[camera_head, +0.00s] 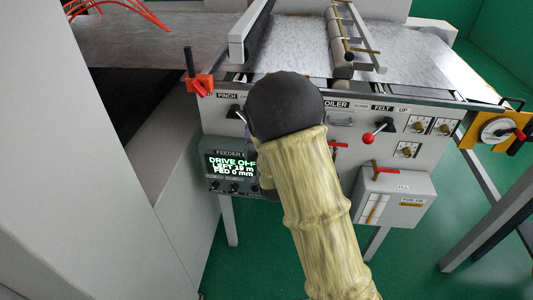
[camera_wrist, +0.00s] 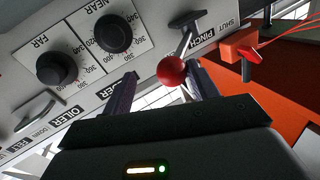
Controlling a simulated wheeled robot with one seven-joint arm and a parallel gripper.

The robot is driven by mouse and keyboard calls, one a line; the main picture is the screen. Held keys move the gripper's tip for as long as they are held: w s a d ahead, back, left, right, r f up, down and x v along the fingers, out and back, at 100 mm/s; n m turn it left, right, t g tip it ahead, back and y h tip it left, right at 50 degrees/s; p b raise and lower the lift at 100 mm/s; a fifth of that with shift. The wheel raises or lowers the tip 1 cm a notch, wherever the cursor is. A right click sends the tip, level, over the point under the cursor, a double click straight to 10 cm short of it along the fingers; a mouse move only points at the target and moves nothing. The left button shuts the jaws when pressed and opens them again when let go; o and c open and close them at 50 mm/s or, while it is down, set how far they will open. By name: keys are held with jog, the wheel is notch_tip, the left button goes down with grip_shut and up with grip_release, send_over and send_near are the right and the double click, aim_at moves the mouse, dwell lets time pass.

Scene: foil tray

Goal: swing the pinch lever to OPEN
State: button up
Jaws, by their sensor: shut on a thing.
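The pinch lever shows in the wrist view with a black hub (camera_wrist: 187,20), a thin metal rod and a red ball knob (camera_wrist: 171,71). My gripper (camera_wrist: 160,70) has its two dark fingers on either side of the red knob and is shut on it. The panel by the hub reads PINCH and SHUT; I see no OPEN mark.
Two black dials (camera_wrist: 112,33) sit beside the lever in the wrist view. A display (camera_head: 231,166) reads DRIVE OFF. Another red-knobbed lever (camera_head: 369,137) stands right of my arm. An orange clamp (camera_head: 199,84) sits at the bed's left corner, near the PINCH label.

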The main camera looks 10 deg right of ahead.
jog(key=s+b, duration=0.5)
jog(key=s, duration=0.3)
jog(key=shift+d+f+b, duration=0.2)
jog(key=shift+d+b, duration=0.2)
jog(key=shift+d, duration=0.05)
jog(key=shift+b, duration=0.5)
jog(key=s+b, duration=0.1)
jog(key=b, duration=0.2)
jog(key=shift+b, duration=0.3)
jog(key=s+b, duration=0.7)
jog(key=b, duration=0.1)
jog(key=shift+s+d+r+b, duration=0.2)
jog(key=shift+s+d+b, duration=0.05)
jog(key=shift+s+b, duration=0.1)
